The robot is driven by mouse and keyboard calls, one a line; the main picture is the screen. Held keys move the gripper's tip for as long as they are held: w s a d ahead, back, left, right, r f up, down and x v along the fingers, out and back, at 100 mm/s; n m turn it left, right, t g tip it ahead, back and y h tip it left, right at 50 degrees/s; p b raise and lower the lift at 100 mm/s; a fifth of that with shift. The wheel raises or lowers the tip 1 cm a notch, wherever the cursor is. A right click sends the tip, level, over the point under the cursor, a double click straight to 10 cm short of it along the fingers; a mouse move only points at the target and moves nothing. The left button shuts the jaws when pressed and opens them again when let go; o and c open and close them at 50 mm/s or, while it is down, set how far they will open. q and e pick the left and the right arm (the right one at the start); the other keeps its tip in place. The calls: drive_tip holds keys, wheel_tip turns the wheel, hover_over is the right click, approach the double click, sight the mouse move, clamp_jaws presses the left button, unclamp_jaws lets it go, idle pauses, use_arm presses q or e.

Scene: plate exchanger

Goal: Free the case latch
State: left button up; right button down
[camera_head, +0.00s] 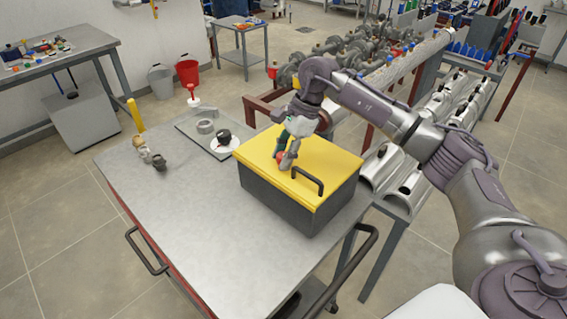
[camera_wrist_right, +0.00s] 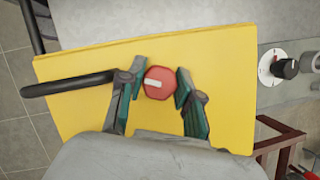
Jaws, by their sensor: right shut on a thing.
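The case (camera_head: 268,196) is a dark box with a yellow lid (camera_head: 325,153), standing on the grey cart table. The latch is a red, many-sided knob (camera_wrist_right: 159,83) with a white mark on its top, set on the lid. In the head view the latch (camera_head: 280,155) is mostly hidden by the fingers. My right gripper (camera_head: 286,159) reaches down over the lid and is shut on the latch. In the right wrist view its fingers (camera_wrist_right: 157,90) stand on either side of the knob. The lid looks closed. My left gripper is not in view.
A black handle (camera_head: 307,180) rises from the lid near my right gripper. The table (camera_head: 180,225) is bare left of the case. A white round base with a black knob (camera_head: 223,139) and small fittings (camera_head: 158,161) lie toward the back. Metal cylinders (camera_head: 385,165) stand beyond the case.

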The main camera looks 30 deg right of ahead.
drive_tip(key=n+g+b, duration=0.1)
drive_tip(key=n+b, duration=0.1)
drive_tip(key=n, duration=0.2)
drive_tip(key=shift+n+g+b, duration=0.3)
drive_tip(key=shift+n+g, duration=0.1)
idle(0.5)
drive_tip(key=c, duration=0.8)
unclamp_jaws()
drive_tip(key=shift+o, duration=0.2)
